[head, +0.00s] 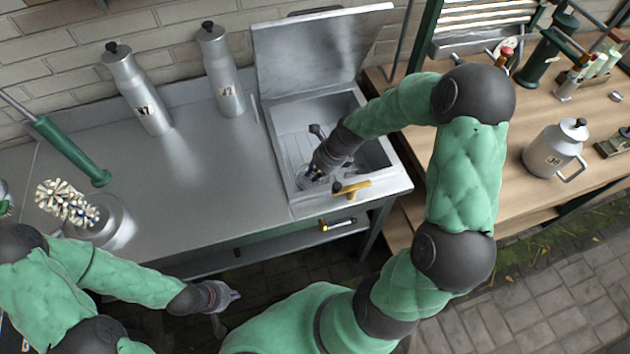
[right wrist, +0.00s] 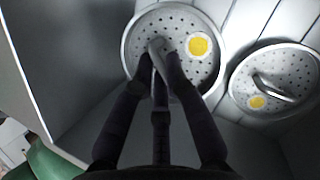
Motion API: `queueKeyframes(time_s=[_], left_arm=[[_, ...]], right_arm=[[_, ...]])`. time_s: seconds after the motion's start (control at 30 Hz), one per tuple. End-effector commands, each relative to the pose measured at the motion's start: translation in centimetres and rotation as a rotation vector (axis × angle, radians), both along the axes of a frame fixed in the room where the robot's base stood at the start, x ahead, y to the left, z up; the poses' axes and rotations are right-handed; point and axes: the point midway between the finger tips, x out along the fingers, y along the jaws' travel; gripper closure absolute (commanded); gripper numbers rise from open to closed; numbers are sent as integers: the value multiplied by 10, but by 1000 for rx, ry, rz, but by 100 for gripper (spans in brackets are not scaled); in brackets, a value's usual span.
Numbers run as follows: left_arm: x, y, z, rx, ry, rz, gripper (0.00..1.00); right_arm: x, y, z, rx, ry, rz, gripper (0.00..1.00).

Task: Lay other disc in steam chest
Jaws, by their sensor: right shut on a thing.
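The steam chest (head: 283,168) is an open metal box with its lid (head: 322,50) raised at the back. My right gripper (head: 314,172) reaches down inside it. In the right wrist view the gripper (right wrist: 163,62) is shut on the handle of a round perforated disc (right wrist: 198,72) with a yellow mark. Whether this disc touches the chest floor I cannot tell. A second perforated disc (right wrist: 302,65), with a bar handle and yellow mark, lies to its right in the chest. My left gripper (head: 226,296) hangs before the counter; its fingers are too unclear to read.
The chest's front has a yellow handle (head: 351,187). Two metal churns (head: 136,92) (head: 221,75) stand on the counter at the back. A brush (head: 68,203) and a green-handled tool (head: 72,150) are at the left. A wooden bench (head: 510,150) with a metal jug (head: 552,152) stands right.

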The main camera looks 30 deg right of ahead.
Motion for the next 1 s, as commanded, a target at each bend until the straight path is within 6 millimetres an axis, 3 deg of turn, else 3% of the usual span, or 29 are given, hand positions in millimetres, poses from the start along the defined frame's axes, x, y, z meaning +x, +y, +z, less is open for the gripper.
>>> queueKeyframes(time_s=[0.27, 0.67, 0.7, 0.77, 1.0], left_arm=[[0, 0, -25, 0, 0, 0, 100], [0, 0, -24, 0, 0, 0, 100], [0, 0, -24, 0, 0, 0, 100], [0, 0, -24, 0, 0, 0, 100], [0, 0, -24, 0, 0, 0, 100]], right_arm=[[0, 0, -43, 2, 2, -1, 100], [0, 0, -46, 1, 1, -1, 100], [0, 0, -46, 1, 1, -1, 80], [0, 0, -46, 1, 1, -1, 63], [0, 0, -46, 1, 1, -1, 62]])
